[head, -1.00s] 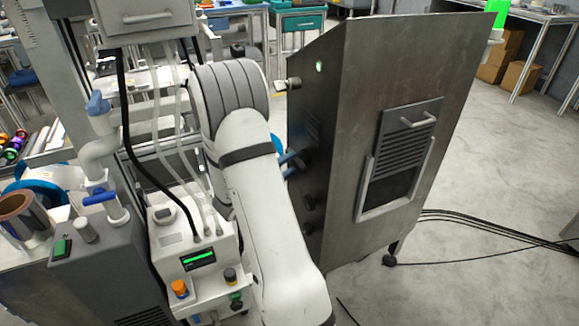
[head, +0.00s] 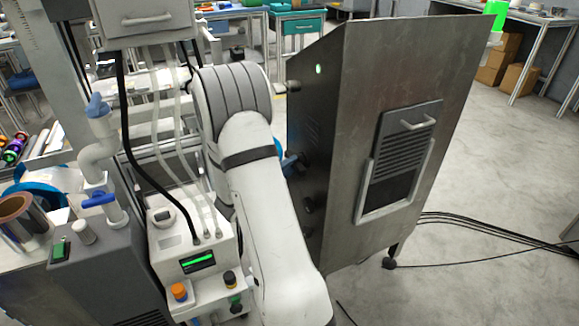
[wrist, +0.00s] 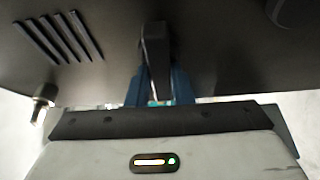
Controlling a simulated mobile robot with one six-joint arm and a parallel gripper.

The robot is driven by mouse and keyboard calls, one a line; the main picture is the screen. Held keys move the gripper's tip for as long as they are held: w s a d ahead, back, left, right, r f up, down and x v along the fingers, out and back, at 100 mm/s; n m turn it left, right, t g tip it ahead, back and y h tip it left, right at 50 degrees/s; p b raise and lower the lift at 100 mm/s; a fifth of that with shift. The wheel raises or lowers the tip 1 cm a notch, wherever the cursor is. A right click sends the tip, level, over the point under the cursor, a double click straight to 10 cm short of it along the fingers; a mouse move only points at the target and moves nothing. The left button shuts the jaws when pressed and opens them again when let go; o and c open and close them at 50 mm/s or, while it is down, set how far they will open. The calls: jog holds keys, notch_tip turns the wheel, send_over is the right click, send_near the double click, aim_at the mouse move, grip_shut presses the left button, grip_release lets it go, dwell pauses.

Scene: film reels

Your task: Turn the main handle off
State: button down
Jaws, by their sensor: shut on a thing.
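In the wrist view, the main handle (wrist: 156,52) is a dark, narrow bar on the dark panel of a cabinet. It stands between the two blue fingers of my gripper (wrist: 158,88), which are shut on it. In the head view, my gripper (head: 287,163) shows only as a bit of blue beside the left side of the metal cabinet (head: 400,80). My white arm covers most of it, and I cannot make out there how the handle is turned.
A small metal knob (wrist: 43,97) sticks out of the panel left of my gripper, near several slots (wrist: 60,38). A green light (head: 318,69) glows on the cabinet side. A white control box (head: 197,262) stands close left of my arm. Cables (head: 490,228) lie on the floor at right.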

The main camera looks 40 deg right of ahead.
jog(key=shift+f+m, duration=0.15)
jog(key=shift+m, duration=0.15)
jog(key=shift+w+f+m+g+h+b, duration=0.15)
jog(key=shift+m+g+h+b, duration=0.85)
jog(key=shift+m+b, duration=1.95)
jog(key=shift+w+f+m+g+h+b, duration=0.15)
jog(key=shift+m+g+h+b, duration=0.25)
jog(key=shift+m+g+b, duration=2.55)
jog(key=shift+w+f+m+t+h+b, duration=0.15)
jog(key=shift+m+h+b, duration=0.7)
jog(key=shift+m, duration=4.05)
jog(key=shift+d+r+m+g, duration=0.1)
jog(key=shift+m+g, duration=0.2)
jog(key=shift+y, duration=0.25)
jog(key=c, duration=1.3)
grip_release()
jog(key=shift+r, duration=0.1)
notch_tip(320, 180, up, 10)
jog(key=p, duration=0.4)
